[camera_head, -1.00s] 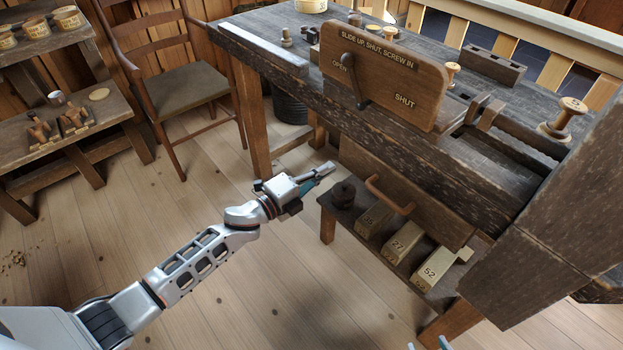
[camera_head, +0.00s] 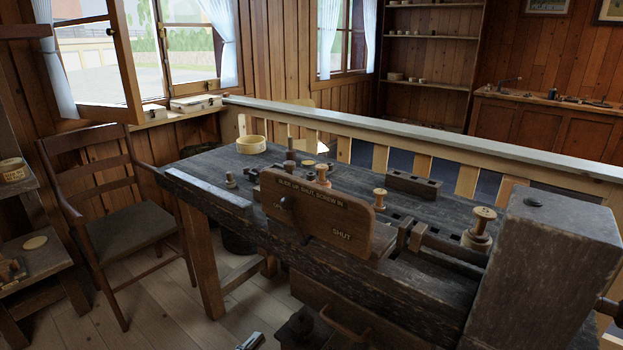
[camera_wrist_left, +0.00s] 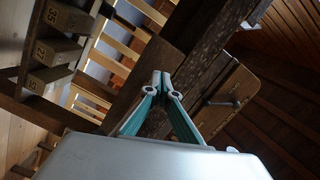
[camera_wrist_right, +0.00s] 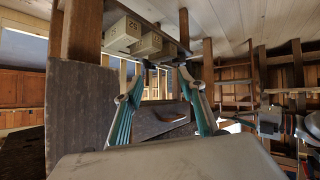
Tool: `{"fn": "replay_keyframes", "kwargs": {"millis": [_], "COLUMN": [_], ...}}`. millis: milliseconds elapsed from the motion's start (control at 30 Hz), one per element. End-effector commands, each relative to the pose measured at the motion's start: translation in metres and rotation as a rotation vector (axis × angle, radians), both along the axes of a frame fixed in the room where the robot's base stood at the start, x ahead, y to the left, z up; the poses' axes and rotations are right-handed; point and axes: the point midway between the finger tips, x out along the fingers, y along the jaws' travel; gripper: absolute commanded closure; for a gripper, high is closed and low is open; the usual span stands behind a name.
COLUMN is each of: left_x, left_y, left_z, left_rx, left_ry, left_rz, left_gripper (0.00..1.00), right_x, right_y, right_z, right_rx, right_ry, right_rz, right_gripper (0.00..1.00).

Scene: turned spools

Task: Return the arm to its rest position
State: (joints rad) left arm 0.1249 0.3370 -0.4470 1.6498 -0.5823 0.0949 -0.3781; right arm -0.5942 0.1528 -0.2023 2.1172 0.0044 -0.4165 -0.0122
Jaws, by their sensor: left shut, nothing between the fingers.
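My left gripper (camera_head: 250,341) just shows at the bottom edge of the head view, low in front of the workbench; most of its arm is out of frame. In the left wrist view its two teal-sided fingers (camera_wrist_left: 161,78) meet at the tips, with nothing between them. My right gripper is outside the head view. In the right wrist view its fingers (camera_wrist_right: 163,66) stand apart with a clear gap and hold nothing. Behind them are the brown board with a handle (camera_wrist_right: 165,120) and numbered blocks (camera_wrist_right: 130,35).
The workbench (camera_head: 215,165) carries a lettered wooden board (camera_head: 320,215), turned spools (camera_head: 481,225), a slotted block (camera_head: 415,187) and a round tub (camera_head: 251,145). A large wooden block (camera_head: 550,260) stands at right. A chair (camera_head: 125,235) is at left. Open floor (camera_head: 165,310) lies between chair and bench.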

Motion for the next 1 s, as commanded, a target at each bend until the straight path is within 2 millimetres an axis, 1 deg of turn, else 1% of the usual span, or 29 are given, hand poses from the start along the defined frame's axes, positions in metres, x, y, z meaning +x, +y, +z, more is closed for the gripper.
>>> {"fn": "replay_keyframes", "kwargs": {"millis": [33,100,167,367,600,700,800,833,900,1000], "left_x": [-0.013,-0.031,-0.048,-0.111,-0.199,-0.230,-0.252,-0.256,-0.263,-0.266], "left_y": [0.003,0.009,0.014,0.033,0.053,0.059,0.063,0.063,0.064,0.065], "left_z": [0.006,0.000,-0.006,-0.028,-0.053,-0.061,-0.065,-0.066,-0.068,-0.069], "left_rx": [-0.056,-0.133,-0.198,-0.405,-0.626,-0.691,-0.735,-0.743,-0.759,-0.764], "left_ry": [0.043,0.122,0.189,0.416,0.683,0.765,0.822,0.833,0.853,0.859], "left_rz": [0.032,0.080,0.122,0.268,0.454,0.516,0.561,0.571,0.585,0.590], "left_gripper": [1.00,1.00,1.00,1.00,1.00,1.00,1.00,1.00,1.00,1.00], "right_x": [0.005,0.006,0.005,-0.004,-0.009,-0.014,-0.019,-0.020,-0.021,-0.021], "right_y": [0.000,0.001,0.001,0.005,0.008,0.007,0.007,0.007,0.007,0.007], "right_z": [0.013,0.018,0.020,0.025,0.034,0.034,0.031,0.030,0.030,0.029], "right_rx": [0.003,0.008,0.013,0.029,0.045,0.049,0.051,0.052,0.051,0.051], "right_ry": [-0.016,-0.018,-0.017,0.003,0.020,0.032,0.042,0.044,0.047,0.048], "right_rz": [-0.001,-0.002,-0.003,-0.010,-0.021,-0.023,-0.024,-0.024,-0.025,-0.024], "right_gripper": [0.60,0.60,0.60,0.60,0.60,0.60,0.60,0.60,0.60,0.60]}}
